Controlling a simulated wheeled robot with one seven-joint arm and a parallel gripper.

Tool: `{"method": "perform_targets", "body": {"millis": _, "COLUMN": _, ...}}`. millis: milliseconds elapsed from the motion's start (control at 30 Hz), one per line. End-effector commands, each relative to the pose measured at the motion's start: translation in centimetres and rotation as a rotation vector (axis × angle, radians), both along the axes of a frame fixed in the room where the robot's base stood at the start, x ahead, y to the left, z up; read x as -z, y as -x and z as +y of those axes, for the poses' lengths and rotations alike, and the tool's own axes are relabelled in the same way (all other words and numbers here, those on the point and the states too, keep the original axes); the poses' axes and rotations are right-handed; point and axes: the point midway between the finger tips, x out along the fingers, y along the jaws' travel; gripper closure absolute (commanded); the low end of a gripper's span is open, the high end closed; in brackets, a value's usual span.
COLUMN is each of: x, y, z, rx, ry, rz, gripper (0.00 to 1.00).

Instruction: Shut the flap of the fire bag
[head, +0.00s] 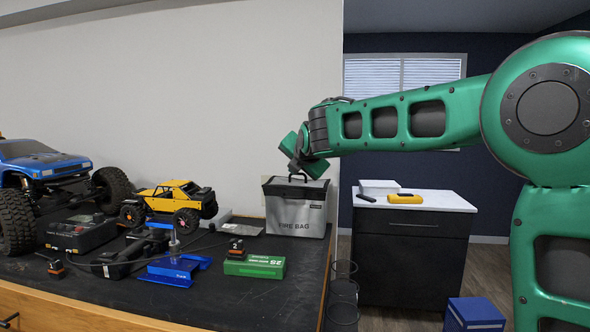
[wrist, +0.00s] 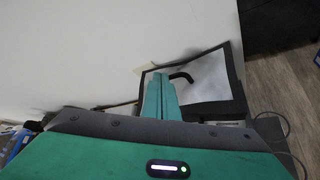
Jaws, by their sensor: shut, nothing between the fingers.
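The fire bag (head: 297,219) is a silver-grey box-shaped bag with dark edges, standing upright at the right end of the dark bench. Its dark flap (head: 285,190) lies across the top in the head view, with a black handle (head: 301,177). I cannot tell whether the flap sits fully flat. My gripper (head: 293,171) is shut and empty, just above the bag's top by the handle. In the wrist view, the shut fingers (wrist: 158,78) point at the bag, beside the dark curved handle (wrist: 182,77). A pale, dark-edged panel (wrist: 207,76) of the bag shows there. Contact is unclear.
A green box (head: 255,266) and a small black-and-orange block (head: 236,249) lie left of the bag. A yellow crawler (head: 170,198) and a blue truck (head: 42,168) stand farther left. A wall is behind the bag, and a wire basket (head: 342,295) is beside the bench's right edge.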

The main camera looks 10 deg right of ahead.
Motion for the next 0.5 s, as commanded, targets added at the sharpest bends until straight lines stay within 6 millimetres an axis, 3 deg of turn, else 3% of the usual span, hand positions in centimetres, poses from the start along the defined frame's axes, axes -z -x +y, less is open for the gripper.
{"method": "perform_targets", "body": {"millis": 500, "x": 0.99, "y": -0.08, "z": 0.58, "rx": -0.007, "ry": 0.0, "rz": 0.011, "gripper": 1.0}}
